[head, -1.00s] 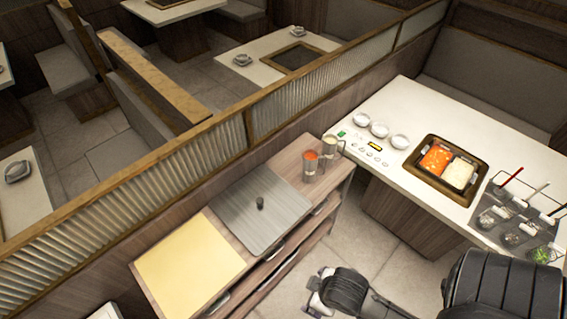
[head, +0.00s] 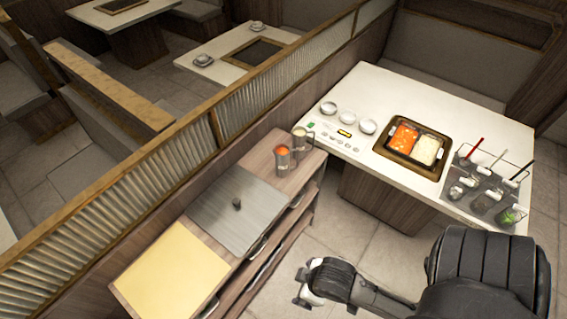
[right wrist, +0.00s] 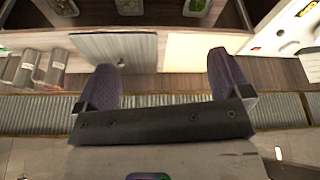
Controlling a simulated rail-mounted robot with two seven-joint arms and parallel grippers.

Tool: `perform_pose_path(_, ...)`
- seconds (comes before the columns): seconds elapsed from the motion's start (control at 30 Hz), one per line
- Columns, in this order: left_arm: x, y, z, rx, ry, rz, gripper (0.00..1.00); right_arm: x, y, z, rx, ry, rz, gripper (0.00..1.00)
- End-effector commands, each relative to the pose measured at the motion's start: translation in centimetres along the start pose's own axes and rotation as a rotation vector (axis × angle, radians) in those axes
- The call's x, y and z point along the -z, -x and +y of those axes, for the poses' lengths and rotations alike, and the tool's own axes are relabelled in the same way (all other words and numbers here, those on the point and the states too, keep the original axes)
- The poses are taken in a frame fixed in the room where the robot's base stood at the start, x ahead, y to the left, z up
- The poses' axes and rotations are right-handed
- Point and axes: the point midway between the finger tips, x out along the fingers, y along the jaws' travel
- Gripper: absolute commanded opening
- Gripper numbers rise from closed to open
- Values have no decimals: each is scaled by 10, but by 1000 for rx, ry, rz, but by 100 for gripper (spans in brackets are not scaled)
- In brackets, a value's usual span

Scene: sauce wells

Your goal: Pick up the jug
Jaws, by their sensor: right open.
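Two metal jugs stand upright, close together, at the right end of the wooden cabinet. The nearer jug (head: 283,162) has orange contents, and the farther jug (head: 301,143) has pale contents. Two grey jug shapes with labels, one here (right wrist: 55,68), show at the left edge of the right wrist view. My right gripper (right wrist: 162,72) is open there, with nothing between its dark fingers; the jugs lie left of them, apart. In the head view my right arm is low on the right, away from the jugs, and its fingertips are not clear. My left gripper is in neither view.
On the cabinet, a steel lid (head: 232,215) and a cream board (head: 172,270) lie left of the jugs. A ribbed partition (head: 180,150) runs behind. The white table (head: 360,80) holds bowls, a two-pan food well (head: 380,150) and a rack of utensils. Floor is clear between.

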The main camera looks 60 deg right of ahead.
Motion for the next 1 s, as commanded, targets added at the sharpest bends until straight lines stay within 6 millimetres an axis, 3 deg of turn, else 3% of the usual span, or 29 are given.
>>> perform_pose_path(0.2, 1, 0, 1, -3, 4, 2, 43, -1, 0, 1, -2, 3, -2, 95)
perform_pose_path(0.77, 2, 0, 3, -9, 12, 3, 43, -2, 0, 3, -7, 8, -4, 41)
perform_pose_path(1.0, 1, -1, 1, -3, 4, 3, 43, 0, -1, 0, 0, -1, 0, 40)
